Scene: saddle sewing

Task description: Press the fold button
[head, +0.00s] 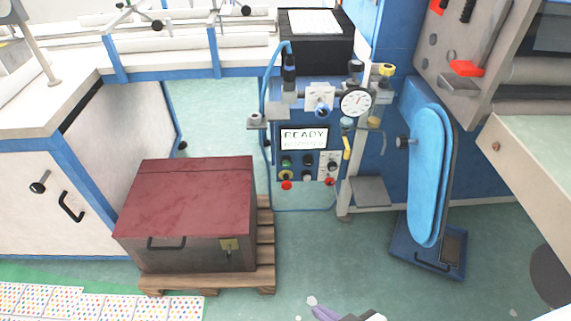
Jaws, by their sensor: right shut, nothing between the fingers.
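A blue control panel (307,172) stands at the back centre below a pressure gauge (357,102). No label is legible, so I cannot tell which is the fold button. My right gripper (325,313) only just shows at the bottom edge, shut and empty, well apart from the panel. My left gripper is not in view.
A dark red-topped box (190,188) stands on a wooden pallet (262,262) left of the panel. A blue padded board (427,170) and a blue pedal tray (407,257) stand to the right. The green floor (330,255) between pallet and pedal is clear.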

